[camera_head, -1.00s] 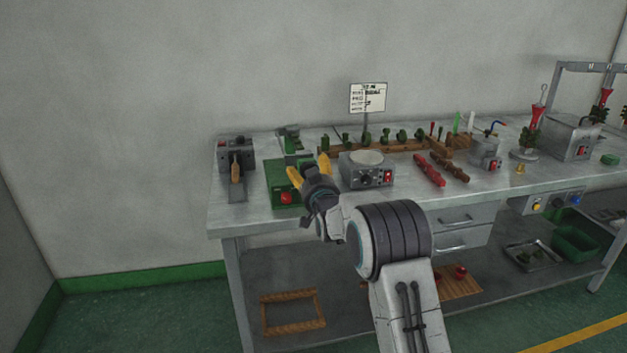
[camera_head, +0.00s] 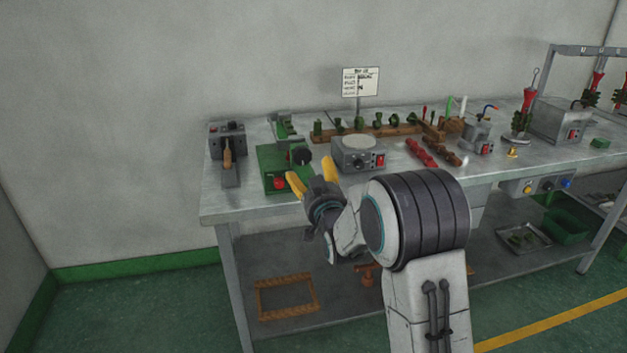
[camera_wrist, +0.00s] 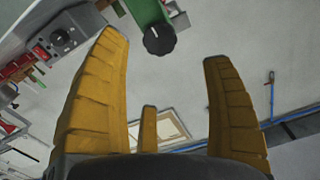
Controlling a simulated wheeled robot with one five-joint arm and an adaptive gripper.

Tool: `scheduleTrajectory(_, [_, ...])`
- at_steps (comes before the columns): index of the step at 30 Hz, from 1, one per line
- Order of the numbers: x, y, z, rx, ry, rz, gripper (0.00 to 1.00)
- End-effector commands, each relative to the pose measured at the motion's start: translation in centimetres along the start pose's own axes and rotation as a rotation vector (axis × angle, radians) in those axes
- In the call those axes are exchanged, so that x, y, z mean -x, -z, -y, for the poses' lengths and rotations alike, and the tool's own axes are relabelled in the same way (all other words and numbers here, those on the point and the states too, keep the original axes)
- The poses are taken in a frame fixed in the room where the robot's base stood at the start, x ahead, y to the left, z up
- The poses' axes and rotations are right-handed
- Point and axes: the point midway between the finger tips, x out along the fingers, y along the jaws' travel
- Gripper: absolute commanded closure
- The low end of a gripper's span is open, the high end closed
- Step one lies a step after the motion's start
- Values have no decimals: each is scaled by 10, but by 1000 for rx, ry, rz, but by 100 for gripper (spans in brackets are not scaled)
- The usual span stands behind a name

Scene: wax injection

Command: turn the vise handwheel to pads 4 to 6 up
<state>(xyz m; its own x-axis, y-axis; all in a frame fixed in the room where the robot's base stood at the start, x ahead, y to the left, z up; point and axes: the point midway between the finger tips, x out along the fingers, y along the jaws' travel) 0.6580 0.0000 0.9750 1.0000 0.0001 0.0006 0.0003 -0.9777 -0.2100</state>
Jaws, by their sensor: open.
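The vise is a green box-like unit (camera_head: 270,168) near the left front of the bench, with a red button on its front. Its black round handwheel (camera_head: 301,156) faces my gripper; in the wrist view the handwheel (camera_wrist: 159,39) shows beyond and between the fingertips, with a pale mark on its face. My gripper (camera_head: 311,174) has yellow fingers spread open and empty, just in front of the vise and apart from the handwheel. The fingers fill much of the wrist view (camera_wrist: 166,48). I cannot make out the numbers of the pads.
A grey unit with a round plate (camera_head: 358,154) stands close to the right of the vise. A dark grey device with a wooden handle (camera_head: 227,158) stands to its left. A sign (camera_head: 360,82) and a wooden rack stand behind. The bench's front edge lies beneath my gripper.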

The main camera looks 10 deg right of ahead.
Motion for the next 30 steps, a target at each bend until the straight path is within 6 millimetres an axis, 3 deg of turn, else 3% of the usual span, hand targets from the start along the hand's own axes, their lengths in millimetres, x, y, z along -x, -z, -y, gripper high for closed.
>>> scheduleTrajectory(20, [10,-2,0,15,-1,7,26])
scheduleTrajectory(23, [10,-15,-3,30,-13,65,26])
scheduleTrajectory(26, [14,-42,-9,51,-34,179,26])
scheduleTrajectory(30, [32,-97,-21,86,-72,423,26])
